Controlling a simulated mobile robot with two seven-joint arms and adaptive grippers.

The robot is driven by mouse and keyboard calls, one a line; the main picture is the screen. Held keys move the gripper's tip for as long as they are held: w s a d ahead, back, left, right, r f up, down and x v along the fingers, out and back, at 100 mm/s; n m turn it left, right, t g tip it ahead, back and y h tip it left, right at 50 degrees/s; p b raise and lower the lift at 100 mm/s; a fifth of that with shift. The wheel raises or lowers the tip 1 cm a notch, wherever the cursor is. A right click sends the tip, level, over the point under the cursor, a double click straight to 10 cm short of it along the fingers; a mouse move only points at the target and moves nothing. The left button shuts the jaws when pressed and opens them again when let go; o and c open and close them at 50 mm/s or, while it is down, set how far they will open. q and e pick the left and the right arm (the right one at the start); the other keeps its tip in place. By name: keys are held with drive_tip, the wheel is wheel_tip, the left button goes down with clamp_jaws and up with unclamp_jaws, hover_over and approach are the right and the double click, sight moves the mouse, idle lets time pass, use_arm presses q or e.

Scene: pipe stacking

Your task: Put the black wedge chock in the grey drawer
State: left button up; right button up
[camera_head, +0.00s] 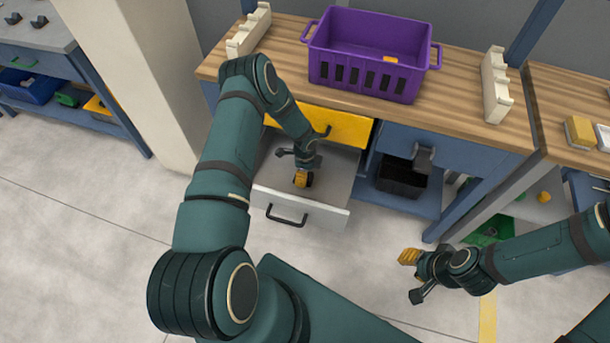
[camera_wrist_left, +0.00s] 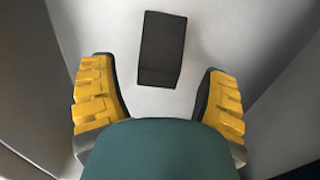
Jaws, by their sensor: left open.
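The grey drawer (camera_head: 328,215) is pulled open below the bench, its light front and dark handle facing me. The black wedge chock (camera_wrist_left: 162,48) lies on the drawer's pale floor (camera_wrist_left: 214,42) in the left wrist view, apart from the fingers and just beyond the gap between them. I cannot make it out in the head view, where my left gripper hides that area. My left gripper (camera_head: 292,167) is inside the drawer, open and empty; its yellow-padded fingers also show in the left wrist view (camera_wrist_left: 160,88). My right gripper (camera_head: 414,275) is open and empty, over the floor at right.
A yellow drawer (camera_head: 340,124) sits above the grey one, close to my left forearm. A purple crate (camera_head: 368,80) stands on the wooden bench (camera_head: 462,103) between two cream notched racks. A black bin (camera_head: 402,180) is on the shelf to the right. The floor in front is clear.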

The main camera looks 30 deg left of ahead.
use_arm(q)
wheel_tip(320, 180, up, 9)
drive_tip(key=p, duration=0.2)
drive_tip(key=s+d+r+n+h, duration=0.2)
drive_tip(key=s+d+n, duration=0.1)
drive_tip(key=d, duration=0.4)
drive_tip(key=s+d+r+n+h, duration=0.1)
drive_tip(key=s+d+r+n, duration=0.2)
drive_tip(key=d, duration=0.4)
drive_tip(key=s+d+r+n, duration=0.2)
drive_tip(key=s+d+n, duration=0.1)
drive_tip(key=s+n, duration=0.2)
drive_tip(key=s+d+r+n+t, duration=0.1)
drive_tip(key=s+d+r+n, duration=0.1)
drive_tip(key=s+d+n, duration=0.2)
drive_tip(key=s+n, duration=0.2)
drive_tip(key=s, duration=0.1)
drive_tip(key=shift+s+d+r+t+h, duration=0.2)
drive_tip(key=shift+s+d+t+h, duration=0.1)
drive_tip(key=shift+h, duration=0.1)
